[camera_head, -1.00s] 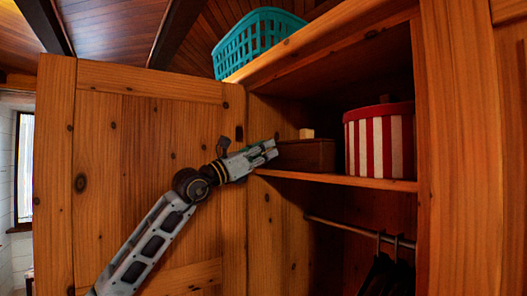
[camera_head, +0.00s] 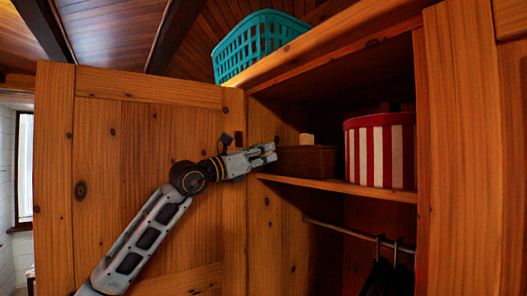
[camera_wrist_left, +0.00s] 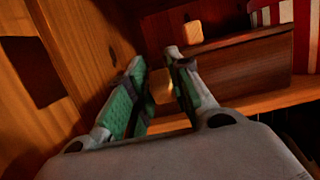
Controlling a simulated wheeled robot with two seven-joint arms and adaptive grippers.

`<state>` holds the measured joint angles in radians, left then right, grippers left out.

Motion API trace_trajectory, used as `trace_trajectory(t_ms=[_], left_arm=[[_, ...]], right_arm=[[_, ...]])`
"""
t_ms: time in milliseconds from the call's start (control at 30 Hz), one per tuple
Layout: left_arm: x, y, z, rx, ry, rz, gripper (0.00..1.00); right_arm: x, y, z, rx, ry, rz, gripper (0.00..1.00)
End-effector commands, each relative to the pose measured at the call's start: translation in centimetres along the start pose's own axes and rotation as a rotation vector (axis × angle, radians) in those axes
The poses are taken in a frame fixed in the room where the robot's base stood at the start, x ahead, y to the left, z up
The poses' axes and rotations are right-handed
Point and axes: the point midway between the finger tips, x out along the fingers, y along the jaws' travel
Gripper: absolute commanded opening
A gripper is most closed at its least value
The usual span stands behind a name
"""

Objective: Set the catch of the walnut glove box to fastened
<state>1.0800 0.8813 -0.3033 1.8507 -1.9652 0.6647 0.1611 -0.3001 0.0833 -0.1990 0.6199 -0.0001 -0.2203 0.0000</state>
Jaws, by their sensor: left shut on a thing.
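The walnut glove box (camera_head: 308,161) is a dark brown box on the wardrobe shelf; it also shows in the left wrist view (camera_wrist_left: 245,72). My left gripper (camera_head: 273,153) is at the box's left end. In the left wrist view its green-padded fingers (camera_wrist_left: 160,82) are shut on a small yellowish piece (camera_wrist_left: 161,88), which looks like the catch. The fingers hide much of this piece, so I cannot tell how the catch is set. My right gripper is not in view.
A small pale block (camera_head: 306,139) sits on the box. A red-and-white striped round box (camera_head: 380,152) stands to its right on the shelf (camera_head: 350,188). The open wardrobe door (camera_head: 140,130) is at left. A teal basket (camera_head: 258,45) is on top; a hanging rail runs below.

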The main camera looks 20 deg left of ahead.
Motion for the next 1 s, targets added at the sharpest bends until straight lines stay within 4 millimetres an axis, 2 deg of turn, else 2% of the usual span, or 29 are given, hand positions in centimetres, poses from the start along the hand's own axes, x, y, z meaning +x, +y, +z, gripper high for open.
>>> trace_trajectory(t_ms=[100,400,1000], left_arm=[[0.2,0.0,0.5,0.001,0.054,0.0,0.0],[0.6,-0.1,0.9,0.0,0.181,-0.001,0.0],[1.4,-0.1,1.5,0.001,0.425,-0.001,0.0]], right_arm=[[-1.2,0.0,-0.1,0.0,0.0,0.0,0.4],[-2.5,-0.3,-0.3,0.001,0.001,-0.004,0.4],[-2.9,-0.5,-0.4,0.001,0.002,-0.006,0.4]])
